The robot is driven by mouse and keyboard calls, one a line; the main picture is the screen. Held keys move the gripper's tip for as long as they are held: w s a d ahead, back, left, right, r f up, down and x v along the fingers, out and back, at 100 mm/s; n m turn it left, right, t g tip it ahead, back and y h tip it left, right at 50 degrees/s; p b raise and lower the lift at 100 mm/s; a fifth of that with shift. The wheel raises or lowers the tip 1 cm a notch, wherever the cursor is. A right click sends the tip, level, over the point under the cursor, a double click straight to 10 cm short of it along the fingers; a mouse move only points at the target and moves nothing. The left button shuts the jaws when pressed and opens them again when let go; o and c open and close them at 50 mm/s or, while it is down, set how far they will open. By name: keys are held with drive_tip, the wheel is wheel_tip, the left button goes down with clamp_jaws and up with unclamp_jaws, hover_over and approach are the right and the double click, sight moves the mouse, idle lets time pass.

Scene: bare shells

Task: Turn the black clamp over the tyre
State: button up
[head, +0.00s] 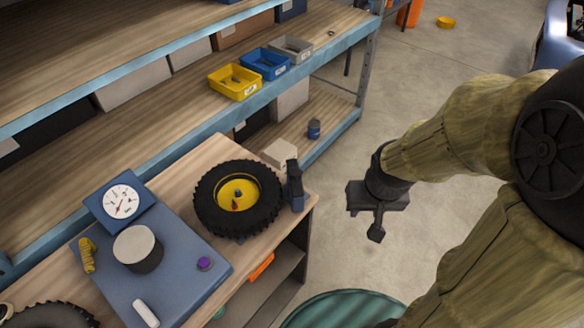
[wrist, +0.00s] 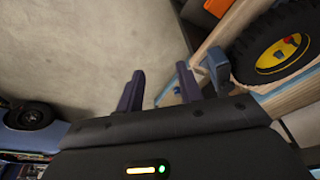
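The black clamp (head: 295,187) stands upright at the right edge of the wooden bench, close beside the tyre. The tyre (head: 210,198) is black with a yellow hub and lies flat on the bench. My gripper (head: 377,225) hangs over the floor to the right of the clamp, apart from it. In the wrist view its two dark fingers (wrist: 160,85) are spread with no clamp between them. There the clamp (wrist: 219,72) shows just right of the fingers, with the tyre (wrist: 245,58) behind it. Whether the clamp touches the tyre is hard to tell.
A blue base with a dial gauge (head: 121,201) and a round grey-topped post (head: 138,248) stands left of the tyre. Shelving behind holds yellow (head: 235,95) and blue (head: 264,76) bins. A green round object (head: 340,310) is below my gripper. Open floor lies right.

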drive_tip(key=o, duration=0.5)
drive_tip(key=shift+w, duration=0.15)
drive_tip(key=shift+c, duration=0.2)
wheel_tip(320, 180, up, 9)
drive_tip(key=m+g+p, duration=0.2)
drive_tip(key=m+g, duration=0.1)
drive_tip(key=m, duration=2.3)
hover_over(295, 172)
drive_tip(key=shift+f, duration=0.1)
wheel_tip(295, 172, down, 17)
drive_tip(key=p, duration=0.4)
drive_tip(key=shift+f, duration=0.15)
drive_tip(key=shift+c, duration=0.3)
